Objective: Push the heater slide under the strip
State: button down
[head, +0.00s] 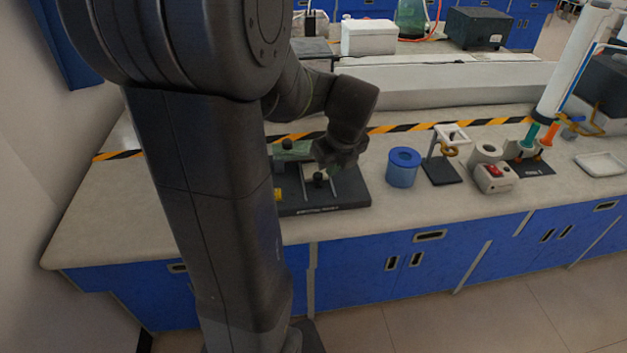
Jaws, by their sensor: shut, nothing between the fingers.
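A dark base plate (345,194) lies on the bench and carries a small apparatus. A light slide-like piece with a black knob (319,179) sits on it, likely the heater slide. A greenish flat piece (295,155) with another black knob (288,144) lies behind it, possibly the strip. A yellow part (278,194) shows at the left, partly hidden by my arm. My gripper (338,163) is shut and empty, just above and behind the front knob. I cannot tell whether it touches the apparatus.
A blue round container (403,167) stands right of the base. Beyond it are a small stand (444,160), a white device with a red switch (493,177) and a white tray (601,164). A black-and-yellow tape line (400,126) crosses the bench behind. Bare bench (100,205) lies at the left.

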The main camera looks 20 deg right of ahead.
aim_at(320, 173)
jog(key=w+f, duration=0.1)
jog(key=f, duration=0.2)
jog(key=w+f+m, duration=0.1)
jog(key=f, duration=0.2)
jog(key=f+m, duration=0.1)
jog(key=f, duration=0.2)
jog(key=shift+w+d+f+b, duration=0.1)
jog(key=shift+w+b, duration=0.3)
jog(key=w, duration=0.3)
jog(key=shift+w+d+f, duration=0.1)
jog(key=shift+f, duration=0.1)
jog(key=shift+w+p, duration=0.3)
jog(key=shift+w, duration=0.2)
jog(key=shift+w+d, duration=0.1)
jog(key=shift+w+d+p, duration=0.25)
jog(key=shift+w+p, duration=0.25)
jog(key=shift+w, duration=0.45)
jog(key=shift+w+d+p, duration=0.2)
jog(key=shift+w+p, duration=0.25)
jog(key=shift+w, duration=0.45)
jog(key=shift+r, duration=0.1)
